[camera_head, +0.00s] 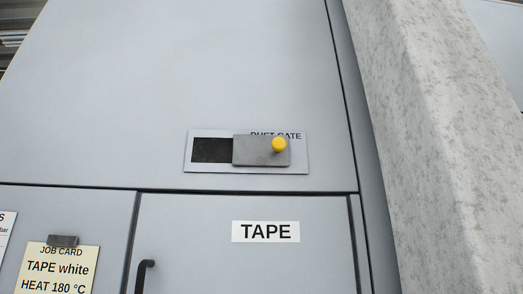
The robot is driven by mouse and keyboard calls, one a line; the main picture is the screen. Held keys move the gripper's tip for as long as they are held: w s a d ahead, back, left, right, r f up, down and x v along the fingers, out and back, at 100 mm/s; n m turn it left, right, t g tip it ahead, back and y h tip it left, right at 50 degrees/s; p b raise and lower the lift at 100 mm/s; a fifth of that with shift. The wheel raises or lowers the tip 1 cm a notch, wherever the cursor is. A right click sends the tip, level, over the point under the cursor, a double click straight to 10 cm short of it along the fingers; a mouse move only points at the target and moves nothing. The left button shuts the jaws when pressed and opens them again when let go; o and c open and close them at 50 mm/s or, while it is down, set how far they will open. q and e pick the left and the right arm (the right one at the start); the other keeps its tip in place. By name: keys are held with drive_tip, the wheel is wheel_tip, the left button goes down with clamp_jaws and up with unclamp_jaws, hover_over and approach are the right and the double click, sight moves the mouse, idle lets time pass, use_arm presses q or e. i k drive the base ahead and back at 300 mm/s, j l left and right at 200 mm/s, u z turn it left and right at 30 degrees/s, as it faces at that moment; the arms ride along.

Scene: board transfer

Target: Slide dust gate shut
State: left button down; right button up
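The dust gate is a grey sliding plate (248,152) with a round yellow knob (279,145) near its right end. It sits on a light panel (298,164) labelled DUST GATE, and the plate partly covers the lettering. To the left of the plate a dark rectangular opening (211,150) is uncovered, so the gate stands at least partly open. How far the opening runs behind the plate is hidden. Neither of my grippers is in view.
Below the gate is a grey door with a TAPE label (265,232) and a black handle (144,275). A job card (58,270) under a dark clip (62,241) is at lower left. A speckled grey column (420,130) stands at right. The front around the gate looks clear.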

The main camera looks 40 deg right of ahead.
sight(269, 150)
drive_tip(key=i+j, duration=0.1)
drive_tip(key=j, duration=0.2)
drive_tip(key=j+z, duration=0.2)
drive_tip(key=z, duration=0.2)
drive_tip(key=i+j+z, duration=0.1)
drive_tip(key=z, duration=0.25)
drive_tip(key=j+z, duration=0.4)
drive_tip(key=l, duration=0.1)
